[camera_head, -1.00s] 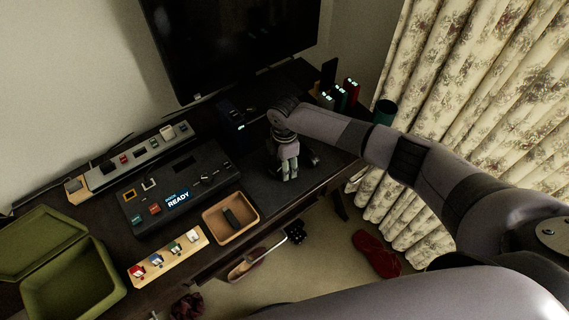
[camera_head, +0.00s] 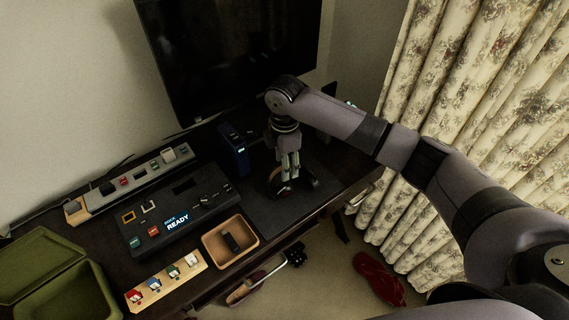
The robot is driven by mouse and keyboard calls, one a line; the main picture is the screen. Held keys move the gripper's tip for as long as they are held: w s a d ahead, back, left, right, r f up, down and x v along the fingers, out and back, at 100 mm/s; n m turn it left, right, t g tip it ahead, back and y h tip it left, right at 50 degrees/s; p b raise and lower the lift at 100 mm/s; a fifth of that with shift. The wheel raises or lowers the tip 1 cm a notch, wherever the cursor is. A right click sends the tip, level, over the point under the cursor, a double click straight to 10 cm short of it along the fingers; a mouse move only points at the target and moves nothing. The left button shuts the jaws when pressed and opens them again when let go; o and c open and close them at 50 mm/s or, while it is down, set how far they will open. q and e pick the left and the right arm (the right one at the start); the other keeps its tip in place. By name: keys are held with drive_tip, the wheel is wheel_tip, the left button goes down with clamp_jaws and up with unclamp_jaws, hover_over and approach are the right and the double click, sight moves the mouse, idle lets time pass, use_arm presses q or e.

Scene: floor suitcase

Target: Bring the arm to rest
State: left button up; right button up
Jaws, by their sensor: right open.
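My right gripper (camera_head: 290,168) hangs over the right part of the dark desk, fingers pointing down. It is open, and I see nothing between its fingers. My right arm reaches in from the right edge of the head view and bends down at the wrist. A dark rounded object (camera_head: 306,182) lies on the desk just under and beside the fingertips; whether they touch it is unclear. My left gripper is not in view.
A monitor (camera_head: 235,50) stands behind. On the desk are a console reading READY (camera_head: 150,228), a brown tray (camera_head: 250,240), a wooden strip (camera_head: 193,260) with coloured pieces, a grey rack (camera_head: 140,178), a blue device (camera_head: 233,158) and a green box (camera_head: 75,292). Red slippers (camera_head: 378,278) lie on the floor.

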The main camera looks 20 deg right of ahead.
drive_tip(key=s+a+f+m+y, duration=0.1)
drive_tip(key=s+a+f, duration=0.1)
drive_tip(key=s+a, duration=0.1)
drive_tip(key=s+a+f+m+y, duration=0.1)
drive_tip(key=s+a+f+m, duration=0.1)
drive_tip(key=s, duration=0.4)
drive_tip(key=s+a+f+m+t+y, duration=0.1)
drive_tip(key=s+a+f, duration=0.1)
drive_tip(key=s+a, duration=0.2)
drive_tip(key=shift+s+a+m, duration=0.1)
drive_tip(key=shift+s+m, duration=0.2)
drive_tip(key=shift+m, duration=0.1)
drive_tip(key=s+d+r+m+t+h, duration=0.2)
drive_tip(key=s+d+m+t+h, duration=0.1)
drive_tip(key=s+d+m, duration=1.05)
drive_tip(key=s+f+n+g, duration=0.1)
drive_tip(key=s+f+g, duration=0.15)
drive_tip(key=f, duration=2.45)
drive_tip(key=s+d+f, duration=0.2)
drive_tip(key=s+f, duration=0.5)
drive_tip(key=s, duration=0.1)
drive_tip(key=s+d+f, duration=0.1)
drive_tip(key=s+f, duration=0.7)
drive_tip(key=s, duration=0.1)
drive_tip(key=shift+d+f, duration=0.3)
drive_tip(key=shift+d, duration=0.05)
